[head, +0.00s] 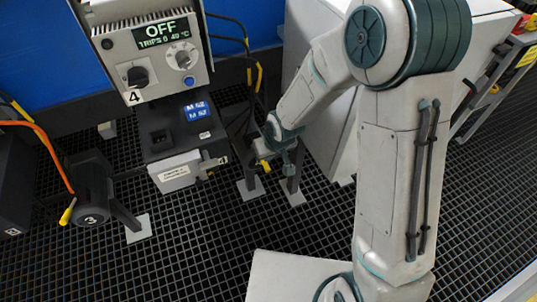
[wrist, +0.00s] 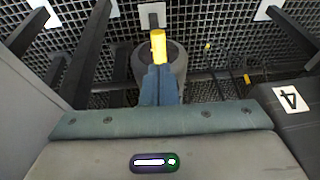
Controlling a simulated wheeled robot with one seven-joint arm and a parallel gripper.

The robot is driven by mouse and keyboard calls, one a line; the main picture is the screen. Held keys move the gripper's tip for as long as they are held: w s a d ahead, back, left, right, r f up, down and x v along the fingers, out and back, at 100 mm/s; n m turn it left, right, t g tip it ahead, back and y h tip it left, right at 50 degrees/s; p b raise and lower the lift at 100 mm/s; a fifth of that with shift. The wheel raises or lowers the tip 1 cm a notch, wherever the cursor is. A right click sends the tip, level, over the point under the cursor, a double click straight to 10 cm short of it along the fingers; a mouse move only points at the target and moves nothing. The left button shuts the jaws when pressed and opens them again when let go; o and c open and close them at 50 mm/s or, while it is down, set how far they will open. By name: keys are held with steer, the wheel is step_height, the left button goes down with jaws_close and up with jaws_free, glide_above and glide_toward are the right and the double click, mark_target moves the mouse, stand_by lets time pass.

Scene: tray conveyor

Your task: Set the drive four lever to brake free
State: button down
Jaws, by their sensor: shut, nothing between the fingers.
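The drive four lever shows as a yellow grip (head: 265,165) just right of the machine marked 4, beside my gripper. In the wrist view the yellow grip (wrist: 158,47) stands just beyond my fingertips, in front of a round dark grey housing (wrist: 176,62). My gripper (head: 289,171) is shut and empty, with its fingers (wrist: 158,84) together in line with the grip. I cannot tell whether they touch it. The lever's base and position marks are hidden. The drive four panel (head: 152,48) reads OFF, with trips 0 and 49 °C.
The drive three housing (head: 92,195) with its yellow-tipped lever (head: 67,214) stands at the left. A white cabinet (head: 325,105) stands behind my arm. Dark grating floor (head: 200,255) is open in front.

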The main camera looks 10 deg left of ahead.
steer(key=shift+r, duration=0.1)
steer(key=s+d+r+p, duration=0.2)
steer(key=r+p, duration=0.1)
steer(key=r, duration=0.2)
steer(key=s+d+r+p, duration=0.3)
steer(key=r+p, duration=0.1)
steer(key=r, duration=0.2)
steer(key=shift+s, duration=0.3)
stand_by(0.5)
